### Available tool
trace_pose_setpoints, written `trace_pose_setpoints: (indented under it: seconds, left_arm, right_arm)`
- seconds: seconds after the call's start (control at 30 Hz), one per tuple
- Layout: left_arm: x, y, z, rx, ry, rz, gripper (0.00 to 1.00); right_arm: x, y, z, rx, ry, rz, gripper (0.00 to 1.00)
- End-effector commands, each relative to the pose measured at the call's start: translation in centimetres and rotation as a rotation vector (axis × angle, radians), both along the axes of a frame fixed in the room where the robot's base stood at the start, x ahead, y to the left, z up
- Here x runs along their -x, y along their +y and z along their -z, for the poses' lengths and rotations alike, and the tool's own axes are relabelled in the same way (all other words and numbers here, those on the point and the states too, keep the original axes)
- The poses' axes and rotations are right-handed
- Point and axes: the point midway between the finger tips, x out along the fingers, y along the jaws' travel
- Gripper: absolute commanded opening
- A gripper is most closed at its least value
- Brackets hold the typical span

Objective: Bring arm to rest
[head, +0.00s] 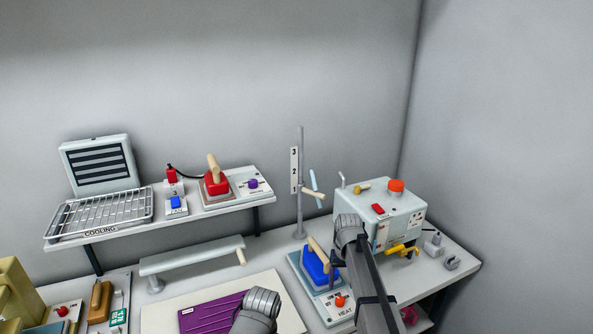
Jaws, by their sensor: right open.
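My right arm reaches in from the bottom right. My right gripper (334,257) is small and dark, partly hidden by its own arm, beside the blue press block (316,266) with a wooden handle on the HEAT base (338,308). It is open and looks empty; I cannot tell whether it touches the block. A grey ridged arm part of mine shows at the bottom middle over a purple folded bag (210,312). My left gripper is not in view.
A pale machine (398,222) with red and yellow knobs stands right of my right gripper. A numbered post (300,200) stands behind it. A raised shelf (100,233) holds a wire rack (105,212) and a red press block (215,184). A grey bar (190,257) crosses behind the cream board (160,312).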

Motion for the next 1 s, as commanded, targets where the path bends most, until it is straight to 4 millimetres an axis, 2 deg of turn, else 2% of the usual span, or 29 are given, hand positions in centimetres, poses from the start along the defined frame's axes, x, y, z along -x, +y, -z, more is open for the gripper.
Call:
trace_pose_setpoints:
  seconds: [0.5,0.67,1.0]
  left_arm:
    - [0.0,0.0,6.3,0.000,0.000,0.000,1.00]
    - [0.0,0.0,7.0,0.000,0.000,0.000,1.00]
    - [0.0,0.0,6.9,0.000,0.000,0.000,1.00]
  right_arm:
    - [0.0,0.0,6.3,0.000,0.000,0.000,0.69]
    - [0.0,0.0,7.0,0.000,0.000,0.000,0.69]
    - [0.0,0.0,6.9,0.000,0.000,-0.001,0.69]
